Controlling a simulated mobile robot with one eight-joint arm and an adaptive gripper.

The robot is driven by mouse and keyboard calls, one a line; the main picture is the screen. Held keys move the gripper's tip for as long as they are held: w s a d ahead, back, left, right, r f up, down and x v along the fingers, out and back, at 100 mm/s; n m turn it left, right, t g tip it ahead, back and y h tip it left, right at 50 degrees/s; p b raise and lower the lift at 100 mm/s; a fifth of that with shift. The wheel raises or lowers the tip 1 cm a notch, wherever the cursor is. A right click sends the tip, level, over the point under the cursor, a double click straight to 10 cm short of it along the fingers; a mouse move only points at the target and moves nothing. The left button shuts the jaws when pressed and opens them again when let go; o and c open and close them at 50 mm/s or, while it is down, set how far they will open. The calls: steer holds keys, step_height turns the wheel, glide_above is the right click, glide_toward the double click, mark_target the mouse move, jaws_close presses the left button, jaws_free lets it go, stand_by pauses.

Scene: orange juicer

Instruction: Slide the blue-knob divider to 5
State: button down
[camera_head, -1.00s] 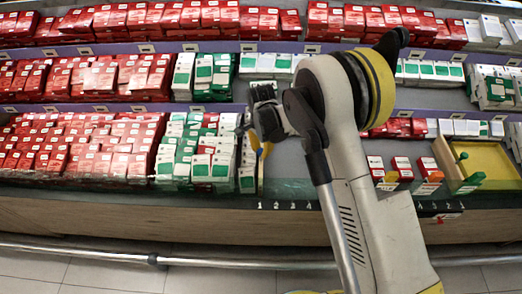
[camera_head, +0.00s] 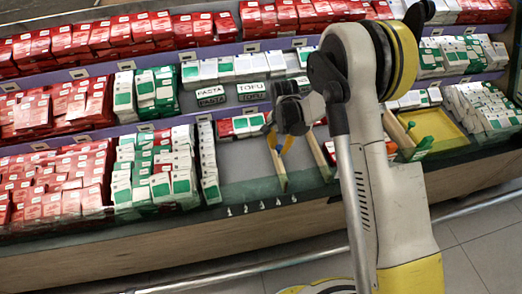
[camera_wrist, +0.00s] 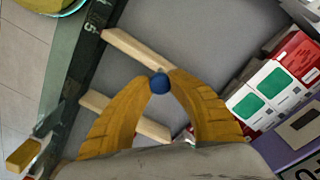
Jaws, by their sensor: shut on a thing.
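The blue knob (camera_wrist: 160,84) is between my gripper's yellow fingertips (camera_wrist: 159,80) in the wrist view, and the gripper is shut on it. A pale wooden divider (camera_wrist: 135,46) runs beside the knob; the fingers hide part of the join. Its front end is close to a white 5 (camera_wrist: 88,29) on the dark shelf edge. In the head view the divider (camera_head: 277,165) stands upright under my gripper (camera_head: 279,146), its front end near the right end of the number row (camera_head: 262,205).
A second wooden divider (camera_head: 318,155) stands to the right, with a gap between. The shelf left of the divider is bare.

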steer(key=shift+w+d, duration=0.25)
steer(key=shift+d, duration=1)
steer(key=c, duration=1.2)
jaws_free()
steer(key=shift+w+d, duration=0.1)
steer(key=shift+d, duration=0.1)
steer(key=shift+o, duration=0.2)
steer(key=shift+a, duration=0.1)
step_height(320, 180, up, 12)
steer(key=shift+r, duration=0.1)
